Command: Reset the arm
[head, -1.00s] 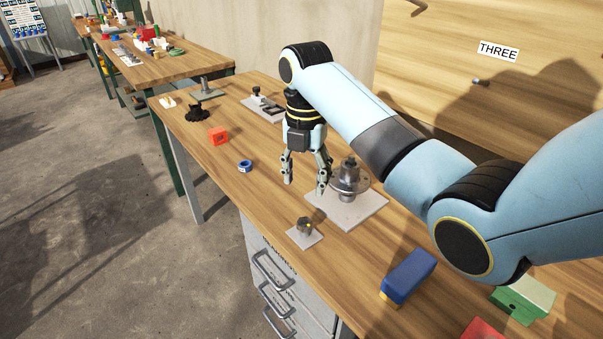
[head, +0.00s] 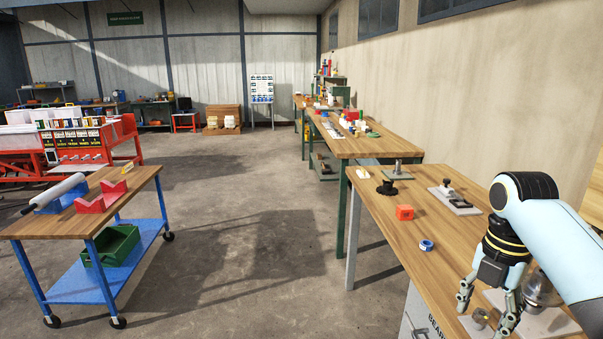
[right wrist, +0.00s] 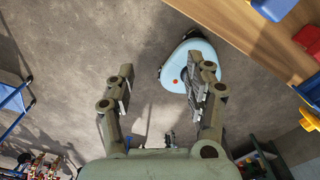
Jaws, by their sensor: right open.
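My right gripper (head: 487,305) hangs at the lower right of the head view, fingers down and apart, with nothing between them. In that view it stands in front of the wooden bench (head: 390,207) and partly hides a metal spindle (head: 538,287) on a pale plate and a small plate with a metal piece (head: 480,318). In the right wrist view the open fingers (right wrist: 160,88) show against grey floor, with the bench edge (right wrist: 262,38) at upper right. My left gripper does not show.
A blue tape ring (head: 426,245), an orange block (head: 404,212) and a black round piece (head: 387,188) lie on the bench. A blue cart (head: 100,215) stands at left, with open floor between. A blue block (right wrist: 273,8) shows at the top of the wrist view.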

